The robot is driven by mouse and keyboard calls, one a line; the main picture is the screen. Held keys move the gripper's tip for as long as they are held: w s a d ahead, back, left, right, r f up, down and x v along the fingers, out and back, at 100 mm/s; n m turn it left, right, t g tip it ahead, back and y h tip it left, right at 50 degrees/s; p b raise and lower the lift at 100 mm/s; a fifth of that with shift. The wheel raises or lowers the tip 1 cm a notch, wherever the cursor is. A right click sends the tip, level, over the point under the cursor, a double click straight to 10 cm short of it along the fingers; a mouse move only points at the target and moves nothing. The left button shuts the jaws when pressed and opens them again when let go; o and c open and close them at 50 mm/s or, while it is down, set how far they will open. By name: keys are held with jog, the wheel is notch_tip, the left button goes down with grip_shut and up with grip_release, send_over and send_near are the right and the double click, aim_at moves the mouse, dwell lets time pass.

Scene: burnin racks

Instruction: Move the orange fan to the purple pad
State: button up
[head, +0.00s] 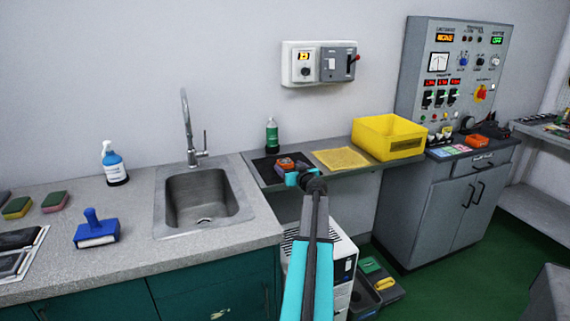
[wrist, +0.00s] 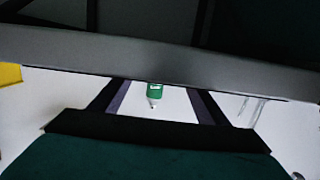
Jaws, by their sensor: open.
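A small orange and dark object (head: 286,163) lies on a black mat on the grey shelf right of the sink; I cannot tell if it is the fan. Another orange object (head: 481,141) sits on the grey cabinet at right, also too small to tell. No purple pad stands out clearly; a small pinkish patch (head: 461,148) lies on the cabinet top. My gripper (head: 300,180) is at the shelf's front edge, close to the first orange object, and partly hidden by my arm. In the wrist view its dark fingers (wrist: 158,103) are apart with nothing held.
A yellow bin (head: 388,137) and yellow mat (head: 341,158) are on the shelf. A green bottle (head: 272,136) stands behind; it shows between my fingers in the wrist view (wrist: 154,92). The sink (head: 203,196) is left. A control panel (head: 455,70) rises at right.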

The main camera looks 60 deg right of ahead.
aim_at(287, 164)
jog(key=shift+x, duration=1.25)
jog(key=c, duration=1.2)
jog(key=shift+c, duration=0.2)
jog(key=shift+r, duration=0.15)
jog(key=shift+r, duration=1.65)
jog(key=s+a+r+b, duration=0.1)
jog(key=s+a+b, duration=0.2)
jog(key=s+a, duration=0.6)
jog(key=a, duration=0.4)
jog(key=shift+s+r, duration=0.2)
jog(key=shift+s, duration=0.05)
